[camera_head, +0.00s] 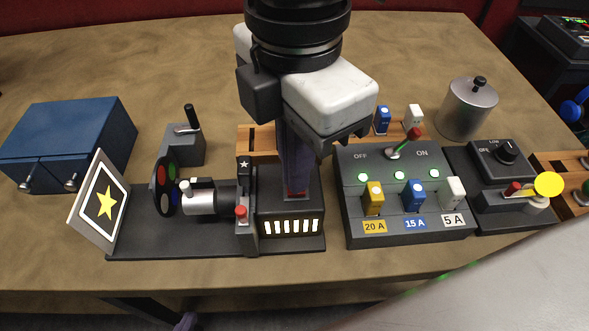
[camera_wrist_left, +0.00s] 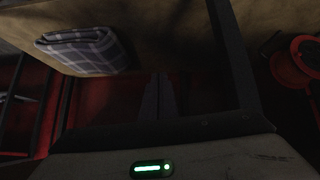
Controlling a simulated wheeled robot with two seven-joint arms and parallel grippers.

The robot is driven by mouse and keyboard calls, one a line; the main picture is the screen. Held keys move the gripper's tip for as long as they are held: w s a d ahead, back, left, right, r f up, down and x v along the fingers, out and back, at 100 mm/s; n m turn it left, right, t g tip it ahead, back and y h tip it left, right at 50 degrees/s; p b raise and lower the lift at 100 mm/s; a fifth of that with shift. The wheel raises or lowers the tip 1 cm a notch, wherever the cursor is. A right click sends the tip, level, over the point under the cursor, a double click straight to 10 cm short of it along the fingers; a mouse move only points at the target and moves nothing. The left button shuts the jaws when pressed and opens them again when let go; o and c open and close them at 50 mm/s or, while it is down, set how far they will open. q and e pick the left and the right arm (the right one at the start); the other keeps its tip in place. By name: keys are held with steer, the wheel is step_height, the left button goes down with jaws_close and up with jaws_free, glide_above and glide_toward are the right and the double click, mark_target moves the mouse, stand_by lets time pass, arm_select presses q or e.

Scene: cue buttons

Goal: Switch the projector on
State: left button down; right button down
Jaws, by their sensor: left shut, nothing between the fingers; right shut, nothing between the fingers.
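The projector's dark lamp house (camera_head: 290,213) has bright lit slots in front. Its silver lens (camera_head: 205,197) and a red knob (camera_head: 241,211) are on the left. My right gripper (camera_head: 296,188) is shut and empty, pointing down at the top of the lamp house. The fuse panel (camera_head: 405,165) has a red-tipped lever (camera_head: 413,134) leaning toward ON, three green lights, and yellow, blue and white fuses. My left gripper (camera_wrist_left: 157,97) is shut and empty, low in front of the table; its tip shows in the head view (camera_head: 187,321).
A star card (camera_head: 103,203) and colour wheel (camera_head: 165,187) stand left of the lens. A blue cabinet (camera_head: 68,135) is at far left. A metal pot (camera_head: 468,108) and a knob box (camera_head: 500,158) are at right. Plaid cloth (camera_wrist_left: 82,48) lies near my left gripper.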

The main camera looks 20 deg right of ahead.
step_height(320, 180, up, 2)
steer(key=p, duration=0.3)
steer(key=shift+r, duration=0.25)
steer(key=r+p, duration=0.1)
steer(key=p, duration=0.1)
steer(key=shift+r+p, duration=0.3)
steer(key=shift+r, duration=0.05)
step_height(320, 180, up, 3)
steer(key=p, duration=0.4)
steer(key=shift+f, duration=0.1)
